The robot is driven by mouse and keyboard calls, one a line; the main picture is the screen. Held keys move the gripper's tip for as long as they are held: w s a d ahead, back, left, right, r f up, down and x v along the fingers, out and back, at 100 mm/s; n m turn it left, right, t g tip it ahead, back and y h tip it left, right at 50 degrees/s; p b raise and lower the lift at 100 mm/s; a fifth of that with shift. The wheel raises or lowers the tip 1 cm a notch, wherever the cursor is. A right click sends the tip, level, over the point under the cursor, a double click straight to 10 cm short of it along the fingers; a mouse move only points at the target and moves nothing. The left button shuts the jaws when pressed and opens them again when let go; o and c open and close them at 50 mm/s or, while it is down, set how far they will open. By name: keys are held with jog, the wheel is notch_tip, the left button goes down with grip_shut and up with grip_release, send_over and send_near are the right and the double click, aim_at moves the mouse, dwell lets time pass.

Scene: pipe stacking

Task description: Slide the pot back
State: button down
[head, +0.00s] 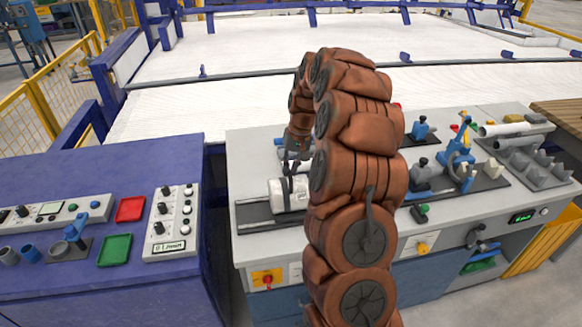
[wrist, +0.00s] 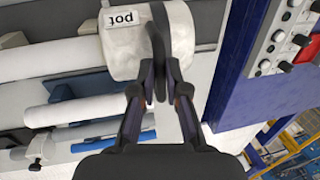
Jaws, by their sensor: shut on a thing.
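The pot (head: 289,196) is a white cylinder lying on its side on a dark grey rail on the grey workbench. In the wrist view the pot (wrist: 116,52) fills the top middle and carries a white label reading "pot". My gripper (head: 289,177) reaches down onto the pot from above. In the wrist view my gripper (wrist: 157,55) has its dark fingers close together against the pot, shut on it.
The dark rail (head: 254,213) runs under the pot. My arm hides the bench's middle. Blue clamps (head: 458,160) and grey V-blocks (head: 540,165) stand to the right. A blue bench (head: 60,170) with a control box (head: 171,222) is at the left, across a gap.

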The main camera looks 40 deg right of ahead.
jog(key=w+a+b, duration=0.4)
jog(key=a, duration=0.5)
jog(key=shift+a+b, duration=0.3)
jog(key=shift+b, duration=0.05)
jog(key=shift+w+r, duration=0.1)
jog(key=c, duration=1.2)
grip_release()
jog(key=shift+a, duration=0.1)
jog(key=shift+c, duration=0.2)
jog(key=shift+o, duration=0.2)
notch_tip(320, 180, up, 12)
jog(key=d, duration=0.2)
jog(key=shift+s+d, duration=0.2)
jog(key=shift+s, duration=0.25)
